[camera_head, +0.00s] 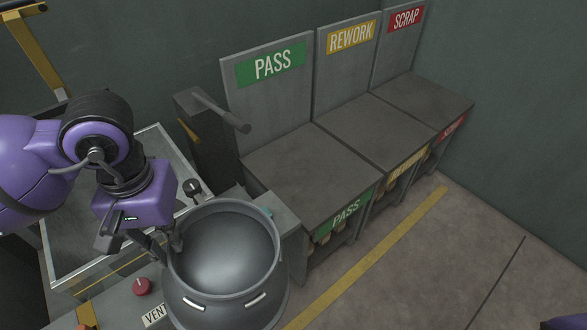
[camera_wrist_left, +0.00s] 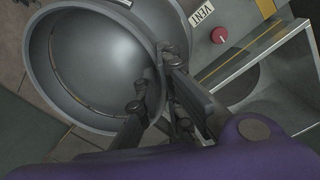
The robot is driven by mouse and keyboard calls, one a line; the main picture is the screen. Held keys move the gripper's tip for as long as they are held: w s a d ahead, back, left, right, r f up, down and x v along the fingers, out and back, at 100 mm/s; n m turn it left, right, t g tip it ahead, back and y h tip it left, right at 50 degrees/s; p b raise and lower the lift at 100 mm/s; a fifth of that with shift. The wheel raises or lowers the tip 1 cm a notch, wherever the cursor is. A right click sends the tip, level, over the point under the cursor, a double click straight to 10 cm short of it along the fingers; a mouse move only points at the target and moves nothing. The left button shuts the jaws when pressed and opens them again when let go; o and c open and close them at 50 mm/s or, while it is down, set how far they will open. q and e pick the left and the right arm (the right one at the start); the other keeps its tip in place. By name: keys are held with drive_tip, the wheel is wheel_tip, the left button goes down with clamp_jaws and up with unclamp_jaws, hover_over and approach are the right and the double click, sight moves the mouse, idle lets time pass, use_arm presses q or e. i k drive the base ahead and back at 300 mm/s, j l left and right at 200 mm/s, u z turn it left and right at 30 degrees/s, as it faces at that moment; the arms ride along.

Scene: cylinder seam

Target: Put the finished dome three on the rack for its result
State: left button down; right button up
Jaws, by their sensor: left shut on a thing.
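The grey metal dome (camera_head: 225,262) is at the bottom centre of the head view, its hollow side facing up and two bright slots near its front rim. My left gripper (camera_head: 168,243) is shut on its left rim. The left wrist view shows the fingers (camera_wrist_left: 152,92) pinching the rim of the dome (camera_wrist_left: 90,70). I cannot tell whether the dome touches anything beneath it. The rack has three bays: PASS (camera_head: 310,170) nearest, REWORK (camera_head: 380,130) in the middle and SCRAP (camera_head: 425,97) farthest. Their tops are empty. My right gripper is out of view.
A dark post with a round bar (camera_head: 222,108) stands between my left arm and the PASS bay. A framed metal bench (camera_head: 70,225) lies left. A red knob (camera_head: 142,287) and a VENT label (camera_head: 155,315) are beside the dome. Floor right of the yellow line is clear.

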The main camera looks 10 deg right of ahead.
sight(311, 168)
drive_tip(key=z, duration=0.75)
drive_tip(key=i+j+z, duration=0.1)
drive_tip(key=z, duration=0.15)
drive_tip(key=i+j+z, duration=0.1)
drive_tip(key=z, duration=0.15)
drive_tip(key=i+j, duration=0.7)
drive_tip(key=j, duration=0.25)
